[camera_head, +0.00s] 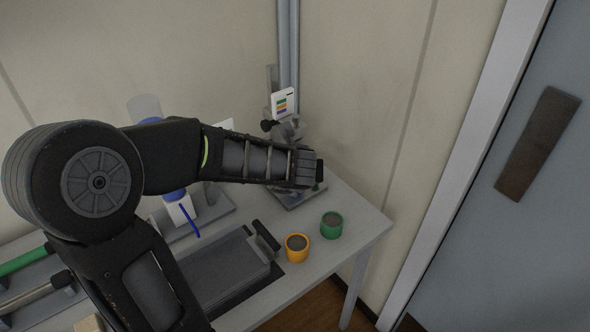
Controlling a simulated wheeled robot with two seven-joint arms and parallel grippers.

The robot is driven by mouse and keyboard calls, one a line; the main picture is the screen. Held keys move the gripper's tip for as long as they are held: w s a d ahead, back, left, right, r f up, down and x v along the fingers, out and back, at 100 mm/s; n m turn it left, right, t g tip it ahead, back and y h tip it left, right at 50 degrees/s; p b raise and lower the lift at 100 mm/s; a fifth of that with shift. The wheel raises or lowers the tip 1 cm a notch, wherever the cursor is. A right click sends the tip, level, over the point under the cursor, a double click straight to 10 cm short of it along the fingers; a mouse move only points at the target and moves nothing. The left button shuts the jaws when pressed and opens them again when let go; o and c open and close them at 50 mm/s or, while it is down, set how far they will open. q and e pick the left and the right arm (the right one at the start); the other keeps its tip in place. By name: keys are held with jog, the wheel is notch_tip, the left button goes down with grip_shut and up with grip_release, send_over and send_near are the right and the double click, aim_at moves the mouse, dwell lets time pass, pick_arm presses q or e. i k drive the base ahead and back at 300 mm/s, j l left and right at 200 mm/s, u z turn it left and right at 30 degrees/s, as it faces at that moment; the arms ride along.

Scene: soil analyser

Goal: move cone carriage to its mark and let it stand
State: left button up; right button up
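The cone device stands at the back right corner of the table, with a grey base (291,199) and a coloured scale card (284,102). A grey metal part with a black knob (268,125), which looks like the cone carriage (289,130), shows below the card. My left arm reaches across from the left. My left gripper (319,170) is in front of the device, just below the carriage, and hides its middle. I cannot tell whether its fingers are open or touch anything. The cone tip and the mark cannot be made out. My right gripper is out of view.
An orange cup (297,247) and a green cup (331,225), both with dark contents, stand near the table's right edge. A grey tray with a black handle (264,236) lies left of them. A blue-and-white apparatus (180,209) stands behind my arm. Walls close in behind the device.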

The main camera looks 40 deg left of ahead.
aim_at(283, 101)
jog(key=u, duration=1.35)
jog(key=k+l, duration=0.8)
jog(key=l, duration=0.1)
